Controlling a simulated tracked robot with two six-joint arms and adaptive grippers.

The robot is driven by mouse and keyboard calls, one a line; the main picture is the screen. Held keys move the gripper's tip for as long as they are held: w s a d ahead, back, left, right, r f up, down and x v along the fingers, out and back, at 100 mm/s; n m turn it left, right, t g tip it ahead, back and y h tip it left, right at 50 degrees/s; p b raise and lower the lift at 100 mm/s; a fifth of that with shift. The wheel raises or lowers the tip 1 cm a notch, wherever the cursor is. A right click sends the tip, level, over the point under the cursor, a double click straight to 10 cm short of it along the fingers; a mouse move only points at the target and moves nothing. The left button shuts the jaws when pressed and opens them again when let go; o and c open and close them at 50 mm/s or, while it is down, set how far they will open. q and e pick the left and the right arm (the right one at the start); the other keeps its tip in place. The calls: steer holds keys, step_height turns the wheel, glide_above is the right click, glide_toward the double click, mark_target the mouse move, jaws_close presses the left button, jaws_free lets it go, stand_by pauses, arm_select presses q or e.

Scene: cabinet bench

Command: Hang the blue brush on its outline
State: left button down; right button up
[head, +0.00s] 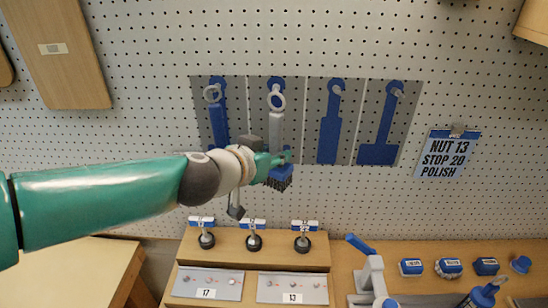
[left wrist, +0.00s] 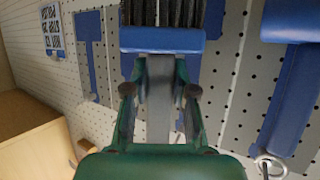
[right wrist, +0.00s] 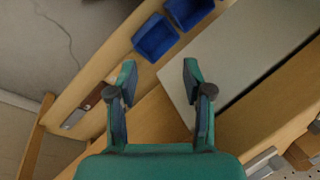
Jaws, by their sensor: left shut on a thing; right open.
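The blue brush (head: 280,178) has a blue block head, dark bristles and a grey handle with a ring at its top. My left gripper (head: 268,164) is shut on the handle just above the head. The left wrist view shows the head (left wrist: 163,40) beyond my fingers (left wrist: 160,98). The brush is upright with bristles down, in front of the second outline from the left on the grey panel (head: 350,92). The brush hides much of that outline. I cannot tell whether the ring is over the peg. My right gripper (right wrist: 160,85) is open and empty.
A blue shape with a ring (head: 218,122) is at the panel's left. Two blue outlines, one narrow (head: 330,130) and one wide-footed (head: 380,152), are bare at right. A sign (head: 447,153) hangs further right. Below, a wooden bench holds several small blue items and plates (head: 208,284).

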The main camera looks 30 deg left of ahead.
arm_select(q)
steer(key=shift+w+a+f+b, duration=0.2)
steer(key=shift+w+a, duration=0.25)
steer(key=shift+w, duration=0.4)
steer(key=shift+w+a+f+b, duration=0.15)
steer(key=shift+w+a, duration=0.25)
steer(key=shift+w, duration=0.45)
steer(key=shift+w+a+f+b, duration=0.1)
steer(key=shift+w+a+f, duration=0.1)
steer(key=shift+w+a, duration=0.45)
steer(key=shift+w+d, duration=0.2)
steer(key=shift+w, duration=0.05)
steer(key=c, duration=0.9)
jaws_free()
steer(key=shift+o, duration=0.2)
steer(key=shift+s, duration=0.2)
steer(key=s+a, duration=0.1)
steer(key=s, duration=1.1)
steer(key=shift+s+r, duration=0.15)
steer(key=shift+s, duration=0.25)
